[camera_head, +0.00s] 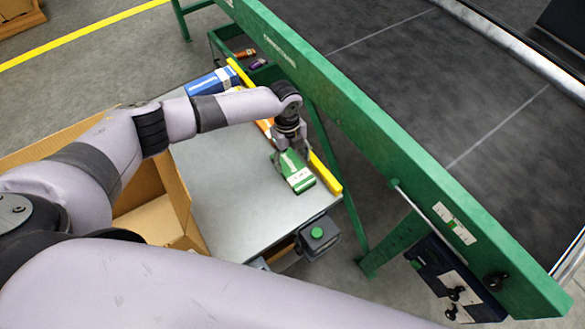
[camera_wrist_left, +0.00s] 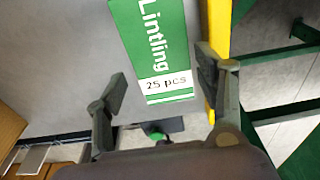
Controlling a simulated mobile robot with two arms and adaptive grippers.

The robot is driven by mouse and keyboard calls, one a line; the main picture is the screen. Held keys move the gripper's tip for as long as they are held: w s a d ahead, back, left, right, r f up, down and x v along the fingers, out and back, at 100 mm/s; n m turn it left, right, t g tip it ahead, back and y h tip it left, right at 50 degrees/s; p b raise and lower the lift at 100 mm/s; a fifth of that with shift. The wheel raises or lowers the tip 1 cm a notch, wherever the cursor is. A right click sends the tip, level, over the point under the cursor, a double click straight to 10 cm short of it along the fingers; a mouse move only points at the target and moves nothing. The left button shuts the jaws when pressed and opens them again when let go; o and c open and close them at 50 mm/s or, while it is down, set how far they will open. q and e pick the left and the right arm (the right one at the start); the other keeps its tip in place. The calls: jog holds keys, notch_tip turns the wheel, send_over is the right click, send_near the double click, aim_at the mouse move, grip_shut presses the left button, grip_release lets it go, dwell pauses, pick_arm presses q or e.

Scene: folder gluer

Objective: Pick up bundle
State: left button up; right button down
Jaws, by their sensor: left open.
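A green bundle (camera_head: 298,178) with white markings lies on the grey tabletop (camera_head: 235,200), close to the yellow rail. My left gripper (camera_head: 286,152) is over the far end of the bundle, pointing down. In the left wrist view its fingers (camera_wrist_left: 162,66) are apart, one on each side of the bundle, with a visible gap on the left finger's side. The right finger is close to the yellow rail. My right gripper is not in view.
A blue bundle (camera_head: 205,83) lies at the table's far end; an orange one (camera_head: 264,126) is partly hidden by my arm. A yellow rail (camera_head: 326,174) and green machine frame (camera_head: 370,130) border the right. An open cardboard box (camera_head: 177,190) stands left, a button box (camera_head: 318,240) at the near corner.

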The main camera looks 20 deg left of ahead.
aim_at(292, 167)
pick_arm(q)
jog(key=shift+d+f, duration=0.1)
jog(key=shift+f, duration=1.8)
jog(key=shift+c, duration=0.4)
jog(key=c, duration=0.8)
